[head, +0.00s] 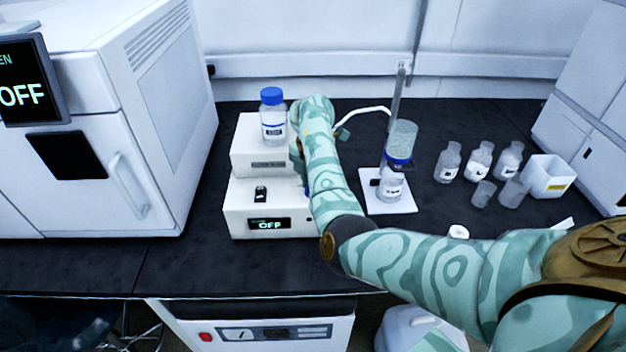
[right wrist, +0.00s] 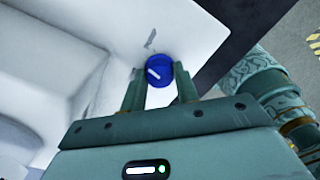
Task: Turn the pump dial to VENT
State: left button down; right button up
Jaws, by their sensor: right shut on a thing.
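The pump (head: 238,215) is a white stepped box on the bench, with a lit display (head: 268,225) that reads OFF and a small black switch (head: 261,194) on its lower step. The pump dial (right wrist: 161,72) is a round blue knob with a white pointer line, on a white face in the right wrist view. My right gripper (right wrist: 159,78) has one finger on each side of the dial and is shut on it. In the head view my right arm covers the gripper and nearly all of the dial. My left gripper is not in view.
A blue-capped bottle (head: 273,118) stands on the pump's upper step. To the right are a filter flask (head: 391,184) on a white base, several small bottles (head: 447,163) and a white bin (head: 545,180). A large instrument (head: 130,190) stands left. The bench front is clear.

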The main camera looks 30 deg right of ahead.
jog(key=n+p, duration=0.2)
jog(key=n, duration=0.4)
jog(key=shift+r+n+p, duration=0.15)
jog(key=shift+n+p, duration=0.15)
jog(key=shift+p, duration=0.05)
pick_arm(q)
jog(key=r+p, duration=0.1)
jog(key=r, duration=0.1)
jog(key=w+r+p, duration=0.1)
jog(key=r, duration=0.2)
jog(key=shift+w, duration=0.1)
pick_arm(e)
jog(key=n, duration=0.4)
jog(key=shift+n, duration=0.4)
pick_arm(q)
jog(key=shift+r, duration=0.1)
pick_arm(e)
jog(key=shift+n, duration=0.3)
jog(key=o, duration=1)
jog(key=shift+c, duration=0.2)
pick_arm(q)
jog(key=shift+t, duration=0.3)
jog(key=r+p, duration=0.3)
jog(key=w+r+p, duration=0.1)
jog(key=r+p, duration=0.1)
jog(key=p, duration=0.1)
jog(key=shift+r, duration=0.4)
pick_arm(e)
notch_tip(320, 180, up, 16)
